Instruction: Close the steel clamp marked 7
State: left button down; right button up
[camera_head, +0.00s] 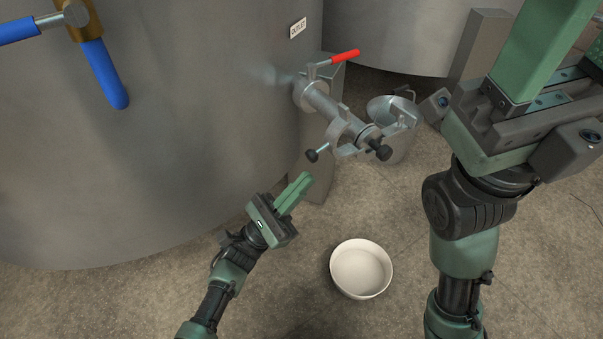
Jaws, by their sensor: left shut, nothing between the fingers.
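A steel outlet pipe (325,104) with a red-handled valve (343,57) sticks out of the big tank. Steel clamp parts sit around its outer end: one clamp (338,130) with a black knob (312,156), and another black knob (384,152) beside it. I cannot read a 7 on them, nor tell how far each clamp is open. My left gripper (305,182) is shut and empty, just below the left knob and apart from it. My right gripper (545,50) is close to the camera at the upper right, its fingertips out of frame.
A steel tank (190,130) fills the left, with an OUTLET label (298,28) and a blue-handled fitting (104,74). A white bowl (361,283) is on the floor below. The floor around the bowl is clear.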

aim_at(322, 151)
pick_arm(q)
jog(key=r, duration=0.3)
jog(key=shift+s+r, duration=0.3)
jog(key=shift+r, duration=0.1)
